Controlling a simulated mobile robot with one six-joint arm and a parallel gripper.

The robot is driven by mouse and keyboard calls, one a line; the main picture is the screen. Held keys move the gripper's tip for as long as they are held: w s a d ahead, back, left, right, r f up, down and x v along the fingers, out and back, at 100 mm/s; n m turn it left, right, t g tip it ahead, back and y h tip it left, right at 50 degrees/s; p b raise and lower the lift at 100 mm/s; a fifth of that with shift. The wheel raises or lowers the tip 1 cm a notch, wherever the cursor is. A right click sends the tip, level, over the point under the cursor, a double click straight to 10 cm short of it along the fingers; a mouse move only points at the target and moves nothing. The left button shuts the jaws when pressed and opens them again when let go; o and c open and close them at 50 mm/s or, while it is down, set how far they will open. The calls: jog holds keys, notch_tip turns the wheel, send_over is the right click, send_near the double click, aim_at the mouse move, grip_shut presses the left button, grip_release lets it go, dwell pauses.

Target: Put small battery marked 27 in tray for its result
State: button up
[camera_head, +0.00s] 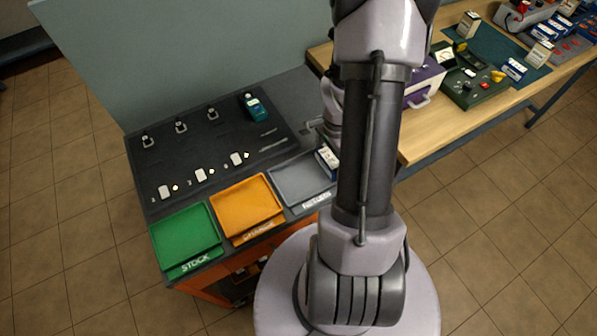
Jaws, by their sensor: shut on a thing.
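A small white-and-blue battery (327,161) shows at the right end of the grey tray (296,184), partly behind my arm; its number cannot be read. My gripper (322,142) is just above it, shut on it, with the fingertips mostly hidden by my arm. Whether the battery touches the tray floor cannot be told. The green tray (168,238) is marked STOCK and looks empty. The orange tray (243,203) is marked CHARGE and looks empty. The grey tray's label is partly legible, perhaps RETURN.
A dark teal device (254,107) stands on the black bench mat (188,150), beside several clips and white tags. A wooden table (436,140) at right holds a purple box (425,82), a green tester panel (470,86) and several batteries. A grey partition stands behind the bench.

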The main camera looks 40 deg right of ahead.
jog(key=w+a, duration=0.1)
jog(key=a, duration=0.1)
jog(key=w+a, duration=0.2)
jog(key=w+a+f, duration=0.1)
jog(key=a, duration=0.1)
jog(key=shift+w+a+b, duration=0.15)
jog(key=shift+w+b, duration=0.15)
notch_tip(320, 180, down, 3)
jog(key=shift+f+b, duration=0.2)
jog(key=shift+b, duration=0.4)
jog(key=shift+r, duration=0.1)
